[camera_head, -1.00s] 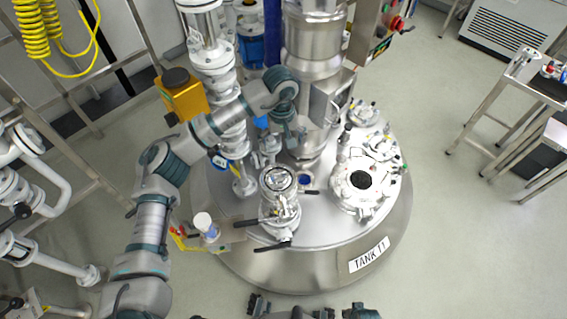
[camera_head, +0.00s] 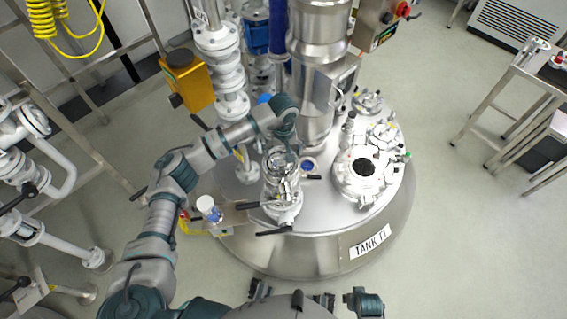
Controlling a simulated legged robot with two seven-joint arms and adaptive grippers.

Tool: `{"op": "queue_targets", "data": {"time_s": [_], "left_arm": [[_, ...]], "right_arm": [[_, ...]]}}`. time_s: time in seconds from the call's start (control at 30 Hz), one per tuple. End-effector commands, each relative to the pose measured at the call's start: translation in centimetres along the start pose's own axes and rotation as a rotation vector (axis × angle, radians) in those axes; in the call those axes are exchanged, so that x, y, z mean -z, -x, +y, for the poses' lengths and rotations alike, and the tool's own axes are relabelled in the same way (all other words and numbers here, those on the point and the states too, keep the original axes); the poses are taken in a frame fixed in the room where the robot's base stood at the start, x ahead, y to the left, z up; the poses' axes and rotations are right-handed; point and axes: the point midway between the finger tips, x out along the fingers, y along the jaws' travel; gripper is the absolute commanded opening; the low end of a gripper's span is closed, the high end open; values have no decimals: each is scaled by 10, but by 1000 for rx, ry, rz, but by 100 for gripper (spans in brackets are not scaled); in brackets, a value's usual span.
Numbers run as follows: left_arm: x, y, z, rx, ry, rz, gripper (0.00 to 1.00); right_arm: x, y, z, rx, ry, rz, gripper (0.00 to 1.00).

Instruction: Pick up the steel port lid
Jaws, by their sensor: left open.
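My left gripper (camera_head: 287,143) hangs from the arm that comes in from the left. It is small and partly hidden by its own wrist. It is open, above the upper end of a clear, steel-ringed upright vessel (camera_head: 284,189) on the tank top. Beside this vessel, on its right, is a small round steel-rimmed port (camera_head: 308,165) with a blue centre. I cannot tell for sure which piece is the steel port lid. No lid shows in the gripper. My right gripper cannot be made out.
The round steel tank (camera_head: 305,256) bears a larger round hatch (camera_head: 363,173) with a dark centre. A steel column (camera_head: 316,95) and white flanged pipes (camera_head: 229,70) rise behind the gripper. A small white-capped bottle (camera_head: 208,209) stands at left. Open floor lies right.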

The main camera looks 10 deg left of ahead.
Motion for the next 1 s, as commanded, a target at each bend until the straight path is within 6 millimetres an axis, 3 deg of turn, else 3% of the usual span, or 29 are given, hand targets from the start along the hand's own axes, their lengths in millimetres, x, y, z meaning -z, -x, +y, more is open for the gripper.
{"op": "queue_targets", "data": {"time_s": [0.13,0.37,0.47,0.7,1.0], "left_arm": [[1,-24,-3,-2,1,-4,100],[1,-27,-1,0,1,0,100],[0,-27,0,1,1,0,80],[0,-27,1,3,1,0,23],[0,-25,1,-2,-2,-2,22]], "right_arm": [[1,2,1,-1,-1,2,40],[6,8,0,0,0,17,40],[5,7,-1,2,0,14,40],[4,6,-2,3,1,10,40],[3,6,1,-1,1,7,40]]}}
